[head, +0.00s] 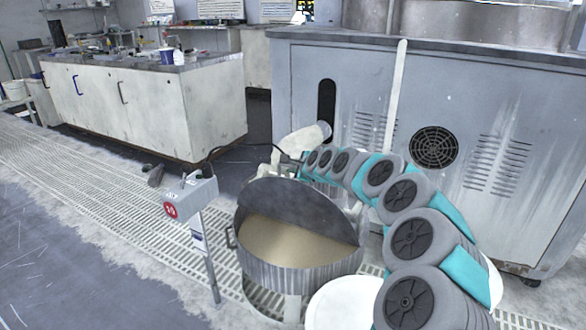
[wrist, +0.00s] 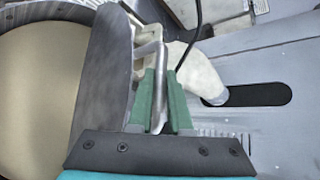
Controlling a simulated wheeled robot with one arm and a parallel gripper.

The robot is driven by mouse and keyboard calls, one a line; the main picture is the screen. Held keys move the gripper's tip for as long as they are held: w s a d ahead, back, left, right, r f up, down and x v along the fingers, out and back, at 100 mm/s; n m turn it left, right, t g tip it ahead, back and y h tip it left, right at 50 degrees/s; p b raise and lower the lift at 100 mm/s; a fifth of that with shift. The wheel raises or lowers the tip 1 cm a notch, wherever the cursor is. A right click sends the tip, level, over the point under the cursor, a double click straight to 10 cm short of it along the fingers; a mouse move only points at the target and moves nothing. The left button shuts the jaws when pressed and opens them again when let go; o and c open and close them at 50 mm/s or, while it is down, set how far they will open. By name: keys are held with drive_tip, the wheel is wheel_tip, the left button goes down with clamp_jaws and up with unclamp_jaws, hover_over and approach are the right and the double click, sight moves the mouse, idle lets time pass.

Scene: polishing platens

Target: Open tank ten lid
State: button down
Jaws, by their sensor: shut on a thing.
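The round grey tank (head: 300,272) stands on the floor grating, with pale tan contents showing inside. A small post beside it carries a round red sign (head: 170,210) that seems to read 10. Its dark grey lid (head: 305,207) is tilted up, leaving the tank's front part uncovered. In the wrist view the lid (wrist: 106,75) stands steeply beside the tan contents (wrist: 38,90). My gripper (wrist: 160,72) has its green fingers shut on a metal lid handle (wrist: 158,115) on the lid's outer side. In the head view the grip is mostly hidden behind the lid and arm.
A large grey machine cabinet (head: 460,90) stands close behind the tank. A pale pipe (head: 307,139) and a black cable (head: 235,150) are near the lid's back. A white round lid (head: 345,300) lies to the front right.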

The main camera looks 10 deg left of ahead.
drive_tip(key=c, duration=0.8)
unclamp_jaws()
drive_tip(key=shift+c, duration=0.2)
drive_tip(key=shift+p+v, duration=0.4)
drive_tip(key=shift+v, duration=3.15)
drive_tip(key=shift+s+d+r, duration=0.1)
drive_tip(key=shift+s+d, duration=0.1)
drive_tip(key=shift+s, duration=0.1)
